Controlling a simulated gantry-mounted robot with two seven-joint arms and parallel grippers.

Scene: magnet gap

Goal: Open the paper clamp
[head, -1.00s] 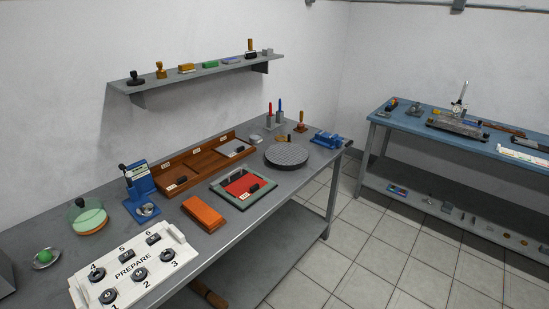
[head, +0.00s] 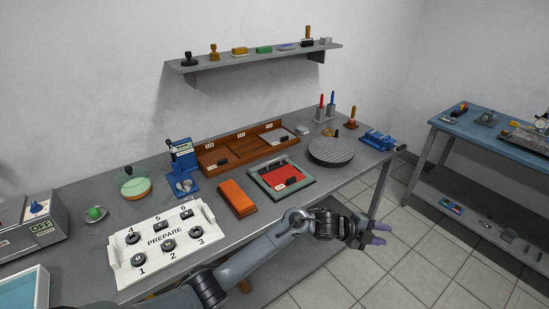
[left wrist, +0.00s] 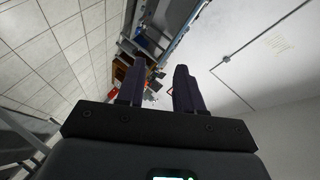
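My left arm reaches in from the bottom of the head view, in front of the bench. My left gripper (head: 378,234) is past the bench's front edge, over the tiled floor, with its fingers pointing right. In the left wrist view the gripper (left wrist: 157,88) has its two dark fingers apart and nothing between them. I cannot tell for sure which item is the paper clamp. A green-grey frame with a red inside (head: 281,180) and a dark handle lies on the bench, apart from the gripper. A blue upright device (head: 182,155) stands farther left. My right gripper is not in view.
The grey bench (head: 222,240) holds a white PREPARE panel (head: 152,250), an orange block (head: 237,197), a wooden tray (head: 215,162), a round dark plate (head: 331,150) and a blue vise (head: 377,140). A wall shelf (head: 255,56) hangs above. A blue table stands at right.

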